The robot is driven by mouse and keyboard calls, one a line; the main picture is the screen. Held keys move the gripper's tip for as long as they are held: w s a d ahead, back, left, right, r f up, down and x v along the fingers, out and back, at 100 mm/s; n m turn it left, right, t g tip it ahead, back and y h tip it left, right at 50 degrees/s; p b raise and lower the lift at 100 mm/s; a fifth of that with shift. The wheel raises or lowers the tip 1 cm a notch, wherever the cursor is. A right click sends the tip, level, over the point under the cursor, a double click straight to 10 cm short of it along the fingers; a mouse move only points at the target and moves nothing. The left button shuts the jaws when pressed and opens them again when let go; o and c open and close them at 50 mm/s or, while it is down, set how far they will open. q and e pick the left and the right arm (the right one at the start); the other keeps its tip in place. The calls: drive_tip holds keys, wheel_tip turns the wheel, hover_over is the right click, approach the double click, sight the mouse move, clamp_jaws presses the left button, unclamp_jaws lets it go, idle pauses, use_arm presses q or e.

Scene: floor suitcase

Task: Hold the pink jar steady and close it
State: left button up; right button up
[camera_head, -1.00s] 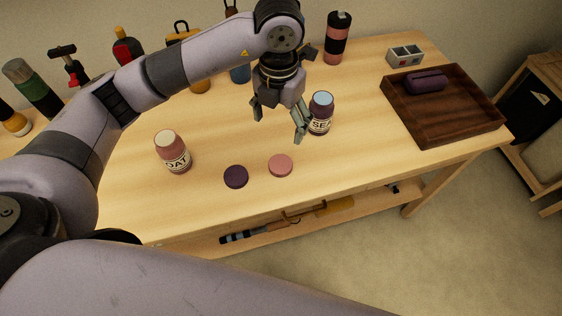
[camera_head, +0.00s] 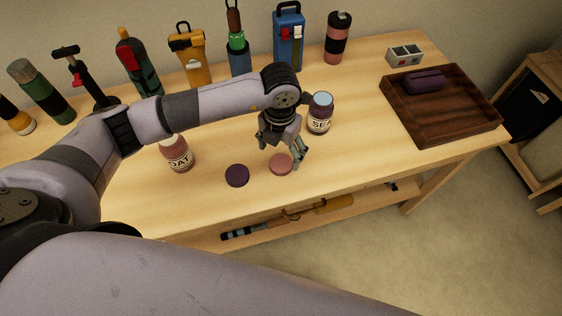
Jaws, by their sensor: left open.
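The pink jar (camera_head: 178,155), labelled OAT, stands upright on the table at the left; my left arm hides part of its top. A pink lid (camera_head: 281,164) lies flat near the table's front edge. A dark purple lid (camera_head: 237,175) lies to its left. A purple jar (camera_head: 320,114) with a partly visible label stands upright behind and right of the pink lid. My left gripper (camera_head: 284,158) is open, pointing down at the pink lid, with its fingers around or just above it; I cannot tell if they touch. My right gripper is not in view.
Bottles and tools, including a yellow case (camera_head: 190,58) and blue case (camera_head: 289,38), line the table's back. A dark wooden tray (camera_head: 450,125) with a purple case (camera_head: 424,82) is at the right. The table between tray and jars is clear.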

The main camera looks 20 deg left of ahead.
sight(281, 163)
use_arm(q)
drive_tip(key=shift+f, duration=0.35)
drive_tip(key=f, duration=0.2)
drive_tip(key=f+p, duration=0.1)
drive_tip(key=f, duration=0.1)
drive_tip(key=shift+w+f, duration=0.2)
drive_tip(key=shift+f, duration=0.05)
drive_tip(key=shift+c, duration=0.5)
drive_tip(key=c, duration=0.8)
drive_tip(key=shift+o, duration=0.2)
wheel_tip(281, 163, up, 20)
drive_tip(key=b, duration=0.2)
